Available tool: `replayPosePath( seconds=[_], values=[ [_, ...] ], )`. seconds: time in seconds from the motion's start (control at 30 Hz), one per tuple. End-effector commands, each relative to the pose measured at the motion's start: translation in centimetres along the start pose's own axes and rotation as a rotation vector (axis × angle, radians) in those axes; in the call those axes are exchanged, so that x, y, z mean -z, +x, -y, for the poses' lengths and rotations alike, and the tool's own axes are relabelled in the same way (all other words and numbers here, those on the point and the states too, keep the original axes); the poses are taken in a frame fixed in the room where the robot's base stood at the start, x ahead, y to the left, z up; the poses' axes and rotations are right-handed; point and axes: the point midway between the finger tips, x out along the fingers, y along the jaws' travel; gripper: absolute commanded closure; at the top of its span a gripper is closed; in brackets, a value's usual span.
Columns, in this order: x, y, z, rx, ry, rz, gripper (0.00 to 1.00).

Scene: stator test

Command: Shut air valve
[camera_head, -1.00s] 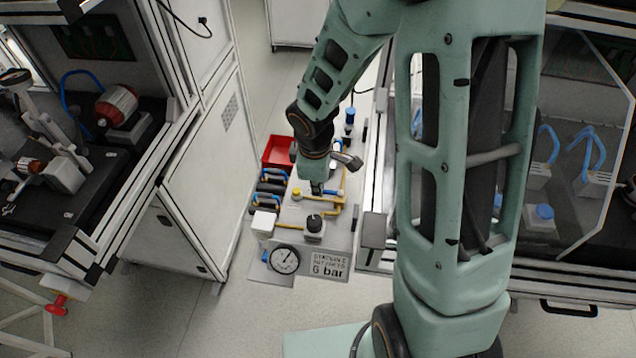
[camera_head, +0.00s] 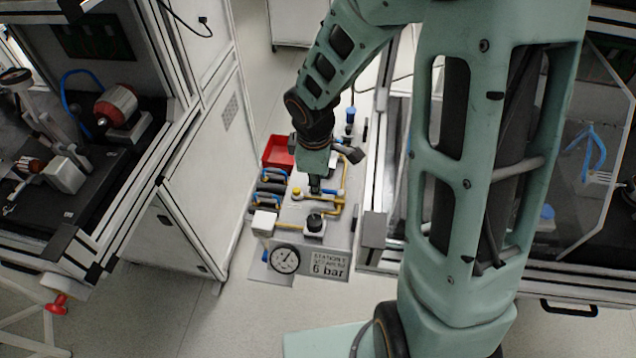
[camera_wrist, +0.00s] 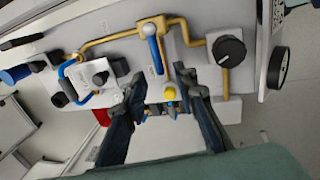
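A valve with a blue lever (camera_wrist: 154,50) sits on brass piping (camera_wrist: 100,43) on the pale panel in the wrist view. In the head view, the brass piping (camera_head: 322,211) lies just below my gripper (camera_head: 315,188), whose fingers are too small there to judge. In the wrist view my gripper (camera_wrist: 162,82) is open, with its two dark fingers apart. The free end of the blue lever points into the gap between the fingertips; no contact shows. A yellow knob (camera_wrist: 169,93) also shows between the fingers.
A black knob (camera_wrist: 229,50) and a gauge (camera_wrist: 278,67) lie right of the lever; the gauge also shows in the head view (camera_head: 285,260). A red bin (camera_head: 277,151) stands behind the panel's left side. Cabinets flank the panel on both sides.

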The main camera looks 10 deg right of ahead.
Motion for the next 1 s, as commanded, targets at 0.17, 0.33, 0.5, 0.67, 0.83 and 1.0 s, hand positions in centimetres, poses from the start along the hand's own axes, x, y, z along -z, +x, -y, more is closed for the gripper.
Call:
replayPosePath(
  seconds=[0.17,0.33,0.5,0.67,0.83,1.0],
  values=[
    [0.0,-3.5,-0.2,-0.006,0.002,-0.001,0.73],
    [0.0,-6.3,-0.1,-0.005,0.001,-0.001,0.73],
    [0.0,-8.2,-0.1,-0.003,-0.001,0.000,0.73],
    [0.0,-9.0,0.0,-0.001,-0.001,0.000,0.73],
    [0.0,-9.1,0.0,0.000,-0.002,0.000,0.73],
    [0.0,-9.1,0.0,0.000,-0.001,0.000,0.73]
  ],
)
